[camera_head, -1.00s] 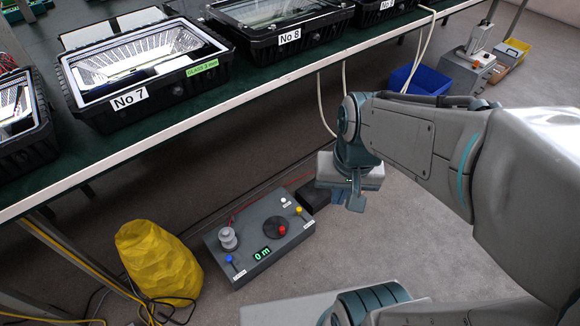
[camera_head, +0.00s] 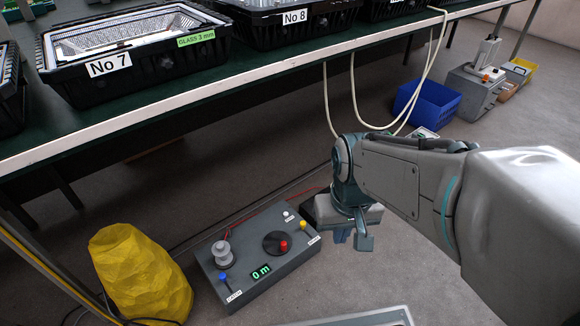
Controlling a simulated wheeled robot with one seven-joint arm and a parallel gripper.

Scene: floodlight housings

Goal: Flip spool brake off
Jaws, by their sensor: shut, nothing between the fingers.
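A grey control box (camera_head: 262,285) sits on the floor below the table. It carries a pale spool-like post (camera_head: 222,252), a black round disc with a red knob (camera_head: 283,246), a green display reading "0 m" (camera_head: 261,271) and a white button (camera_head: 288,216). A blue-topped lever (camera_head: 224,278) stands at its near left and a yellow-topped lever (camera_head: 303,226) at its right.
A yellow faceted bag or cover (camera_head: 140,275) stands left of the box. The green table (camera_head: 150,118) with housings No 7 (camera_head: 130,75) and No 8 (camera_head: 275,30) overhangs behind. White cables (camera_head: 355,100) hang from it. A blue bin (camera_head: 428,103) stands at back right.

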